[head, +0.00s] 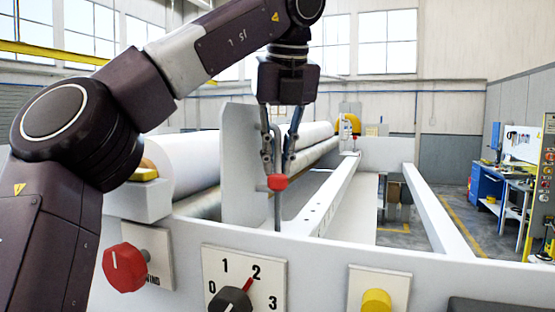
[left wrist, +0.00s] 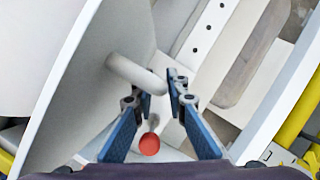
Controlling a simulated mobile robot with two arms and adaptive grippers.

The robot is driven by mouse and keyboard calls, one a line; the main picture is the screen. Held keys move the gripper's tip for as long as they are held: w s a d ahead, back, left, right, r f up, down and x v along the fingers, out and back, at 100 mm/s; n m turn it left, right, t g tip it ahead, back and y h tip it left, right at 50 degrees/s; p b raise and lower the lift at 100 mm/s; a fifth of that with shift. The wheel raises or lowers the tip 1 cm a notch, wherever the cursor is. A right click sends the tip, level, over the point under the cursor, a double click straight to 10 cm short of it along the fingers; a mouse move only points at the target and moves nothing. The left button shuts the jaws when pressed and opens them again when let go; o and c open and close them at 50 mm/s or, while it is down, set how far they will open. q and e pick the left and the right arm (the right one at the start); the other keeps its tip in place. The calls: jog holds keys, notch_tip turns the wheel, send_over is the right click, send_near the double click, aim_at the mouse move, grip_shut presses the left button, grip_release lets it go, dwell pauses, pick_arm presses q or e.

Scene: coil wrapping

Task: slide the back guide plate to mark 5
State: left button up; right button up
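The white guide plate (head: 240,165) stands upright across the machine beside the roll. In the left wrist view the plate (left wrist: 75,70) fills the left side. My left gripper (head: 278,167) points down just over the red cap. In the wrist view the left gripper (left wrist: 157,95) is open, fingers either side of the rod. No firm grip shows. My right gripper is out of view.
A white rail (head: 325,205) with a row of small holes runs beside the plate. On the front panel are a red knob (head: 125,267), a numbered black dial (head: 232,300) and a yellow button (head: 376,300). A white roll (head: 190,160) lies left of the plate. No numbered plate marks are legible.

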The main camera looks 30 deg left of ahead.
pick_arm(q)
grip_shut()
jog(key=w+a, duration=0.1)
jog(key=w, duration=0.5)
jog(key=shift+a, duration=0.25)
jog(key=shift+s, duration=0.1)
